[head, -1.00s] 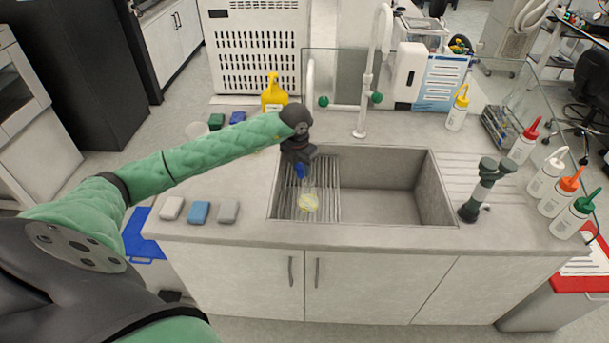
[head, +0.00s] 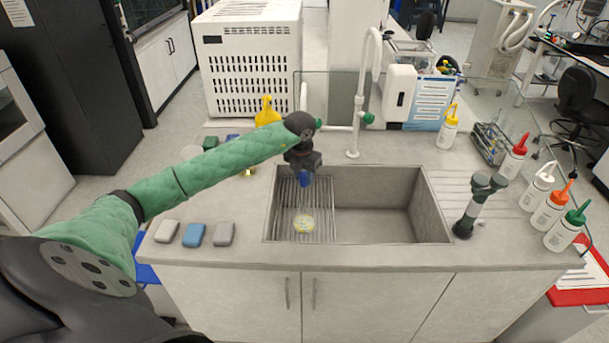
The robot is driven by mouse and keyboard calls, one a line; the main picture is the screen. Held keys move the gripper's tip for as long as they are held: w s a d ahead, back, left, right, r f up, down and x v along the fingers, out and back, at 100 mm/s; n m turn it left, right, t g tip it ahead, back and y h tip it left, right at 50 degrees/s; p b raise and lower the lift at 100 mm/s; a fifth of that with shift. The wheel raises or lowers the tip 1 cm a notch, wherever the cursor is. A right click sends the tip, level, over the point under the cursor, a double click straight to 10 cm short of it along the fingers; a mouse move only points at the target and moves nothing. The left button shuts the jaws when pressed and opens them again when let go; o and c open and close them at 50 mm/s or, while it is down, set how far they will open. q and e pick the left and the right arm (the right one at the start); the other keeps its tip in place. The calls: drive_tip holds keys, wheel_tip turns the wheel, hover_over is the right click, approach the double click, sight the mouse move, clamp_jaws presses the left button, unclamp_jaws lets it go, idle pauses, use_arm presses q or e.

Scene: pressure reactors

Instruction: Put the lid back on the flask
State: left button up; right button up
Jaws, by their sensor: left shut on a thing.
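A small clear flask (head: 304,223) with pale yellow liquid in its bottom stands on the wire rack at the left side of the sink. Its clear neck is hard to make out. My left gripper (head: 303,168) comes in from the left and is shut on the blue lid (head: 304,180). In the picture the lid is straight above the flask, with a gap between the lid and the yellow liquid. I cannot tell how far the lid is from the flask's mouth. My right gripper is not in view.
The sink (head: 385,205) has a tall white tap (head: 357,100) behind it. A dark green-topped stand (head: 474,207) and several wash bottles (head: 540,187) are on the right. Three small blocks (head: 194,234) lie at the left front. A yellow bottle (head: 267,112) stands behind my arm.

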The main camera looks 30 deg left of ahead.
sight(304, 184)
use_arm(q)
drive_tip(key=shift+f+b, duration=0.3)
drive_tip(key=shift+f, duration=1.75)
drive_tip(key=shift+f+b, duration=0.6)
drive_tip(key=shift+f, duration=0.3)
drive_tip(key=shift+f+b, duration=0.1)
drive_tip(key=shift+b, duration=0.2)
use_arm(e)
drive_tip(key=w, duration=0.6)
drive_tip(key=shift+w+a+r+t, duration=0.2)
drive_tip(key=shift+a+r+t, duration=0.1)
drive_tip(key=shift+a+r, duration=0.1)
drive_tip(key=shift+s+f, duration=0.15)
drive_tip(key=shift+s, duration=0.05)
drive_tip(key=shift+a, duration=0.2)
use_arm(q)
drive_tip(key=shift+b, duration=0.35)
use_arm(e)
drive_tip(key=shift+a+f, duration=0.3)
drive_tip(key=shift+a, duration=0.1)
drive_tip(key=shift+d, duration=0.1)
